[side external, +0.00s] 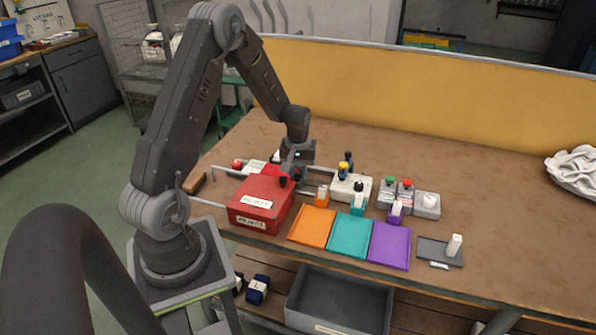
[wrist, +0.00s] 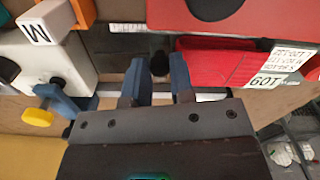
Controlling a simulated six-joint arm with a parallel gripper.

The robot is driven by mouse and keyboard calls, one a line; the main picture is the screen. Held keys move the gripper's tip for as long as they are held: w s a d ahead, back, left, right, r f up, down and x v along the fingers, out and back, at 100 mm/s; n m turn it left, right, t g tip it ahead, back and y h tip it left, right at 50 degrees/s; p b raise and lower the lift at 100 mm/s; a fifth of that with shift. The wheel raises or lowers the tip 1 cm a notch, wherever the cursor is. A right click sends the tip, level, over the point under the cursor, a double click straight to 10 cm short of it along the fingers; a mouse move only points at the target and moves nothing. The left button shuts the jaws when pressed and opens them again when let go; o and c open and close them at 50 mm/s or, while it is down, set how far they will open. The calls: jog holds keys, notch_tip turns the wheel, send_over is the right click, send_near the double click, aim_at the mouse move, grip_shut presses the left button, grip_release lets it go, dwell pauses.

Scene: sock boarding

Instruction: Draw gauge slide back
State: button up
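My gripper (side external: 292,172) is low behind the red box (side external: 262,198), near a pale metal rail. In the wrist view its two blue fingers (wrist: 158,68) stand apart with a clear gap. A small dark round knob (wrist: 160,63) shows between the fingertips, and no finger is seen touching it. It may belong to the gauge slide, but I cannot tell. The pale rail (wrist: 210,97) runs behind the fingers, partly hidden by the gripper body. The red box also fills the top of the wrist view (wrist: 260,18).
A red labelled part (wrist: 220,62) lies close right of the fingers. A white box (wrist: 62,45) with a yellow knob (wrist: 37,117) is at left. Orange (side external: 311,227), teal (side external: 349,236) and purple (side external: 390,246) trays lie in front. The table's right side is mostly clear.

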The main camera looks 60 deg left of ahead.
grip_shut()
jog(key=w+d, duration=0.4)
jog(key=shift+w, duration=0.1)
jog(key=shift+o, duration=2.4)
grip_release()
